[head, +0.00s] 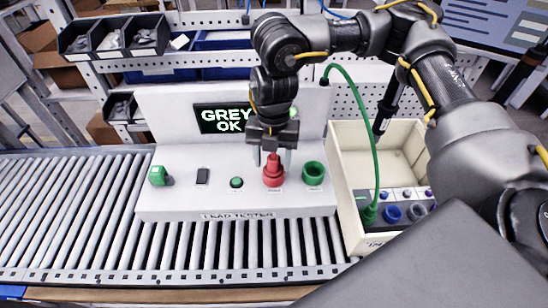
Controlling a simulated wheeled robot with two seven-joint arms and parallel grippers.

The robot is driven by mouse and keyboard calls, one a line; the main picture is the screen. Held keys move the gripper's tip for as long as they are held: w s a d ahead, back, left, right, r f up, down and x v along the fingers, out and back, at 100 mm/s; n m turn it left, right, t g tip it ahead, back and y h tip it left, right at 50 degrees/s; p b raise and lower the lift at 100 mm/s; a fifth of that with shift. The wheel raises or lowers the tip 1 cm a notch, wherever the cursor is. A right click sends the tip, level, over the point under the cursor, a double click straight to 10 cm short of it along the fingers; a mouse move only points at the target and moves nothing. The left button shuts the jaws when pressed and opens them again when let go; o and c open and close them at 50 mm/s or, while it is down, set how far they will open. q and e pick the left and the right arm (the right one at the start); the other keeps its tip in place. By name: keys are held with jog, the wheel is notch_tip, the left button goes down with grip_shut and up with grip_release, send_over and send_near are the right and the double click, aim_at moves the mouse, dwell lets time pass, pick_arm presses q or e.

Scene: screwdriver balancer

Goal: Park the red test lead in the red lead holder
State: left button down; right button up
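The red test lead (273,162) stands upright with its lower end in the red lead holder (273,179) on the white lead tester. My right gripper (272,157) points straight down over it, with one finger on each side of the lead's top. The fingers look spread, with a gap between them and the lead, so the gripper appears open. Any cable on the red lead is hidden behind the gripper. My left gripper is not in view.
The tester (215,203) has a screen reading "GREY OK", a green button (236,183), a green holder (313,174) and a green clip-like part (159,176). To its right, a cream bin (345,160) holds a green-cabled lead (369,214) and coloured sockets. Rollers (75,210) lie clear at left.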

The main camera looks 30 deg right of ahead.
jog(key=shift+s, duration=0.1)
jog(key=r+b, duration=0.1)
jog(key=r, duration=0.5)
jog(key=w+r+b, duration=0.1)
jog(key=r, duration=0.2)
jog(key=shift+d+r+b, duration=0.3)
jog(key=shift+d, duration=0.1)
jog(key=shift+r, duration=0.55)
